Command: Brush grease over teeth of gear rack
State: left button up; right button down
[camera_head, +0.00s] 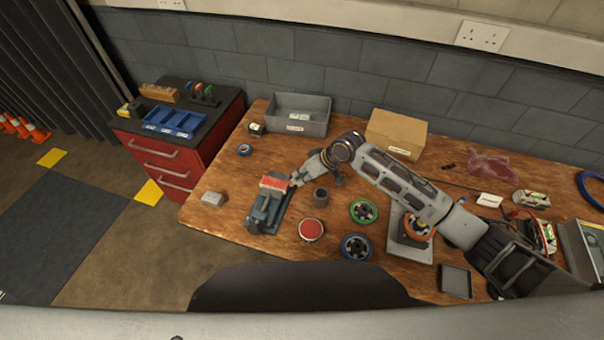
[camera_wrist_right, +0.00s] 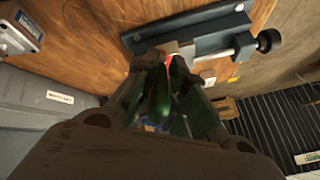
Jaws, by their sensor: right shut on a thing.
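A blue-grey vise (camera_head: 262,217) stands near the table's left front, and it also shows at the top of the right wrist view (camera_wrist_right: 205,37). A short bar with a red top, apparently the gear rack (camera_head: 273,183), sits at its far end. My right gripper (camera_head: 296,180) is close beside the bar's right end; contact cannot be told. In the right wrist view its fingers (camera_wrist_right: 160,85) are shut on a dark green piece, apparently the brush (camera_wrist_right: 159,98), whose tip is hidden. A round tin with a red surface (camera_head: 311,230) lies to the right of the vise. My left gripper is out of view.
A dark cup (camera_head: 320,197) stands right of the vise. Green (camera_head: 363,211) and blue (camera_head: 357,246) ringed wheels lie further right. A grey bin (camera_head: 299,114) and cardboard box (camera_head: 396,134) stand behind. A small light block (camera_head: 213,199) lies left; table around it is clear.

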jog(key=shift+d+r, duration=0.1)
jog(key=shift+r, duration=0.1)
jog(key=shift+r+p, duration=0.4)
jog(key=shift+r, duration=0.35)
jog(key=shift+a+r+p, duration=0.3)
jog(key=shift+r+p, duration=0.1)
jog(key=shift+r, duration=0.15)
jog(key=shift+d+r+p, duration=0.15)
jog(key=shift+r+p, duration=0.5)
notch_tip(320, 180, up, 3)
jog(key=p, duration=0.2)
jog(key=shift+f+p, duration=0.15)
jog(key=shift+p, duration=0.2)
jog(key=shift+r+p, duration=0.8)
jog(key=shift+r, duration=0.05)
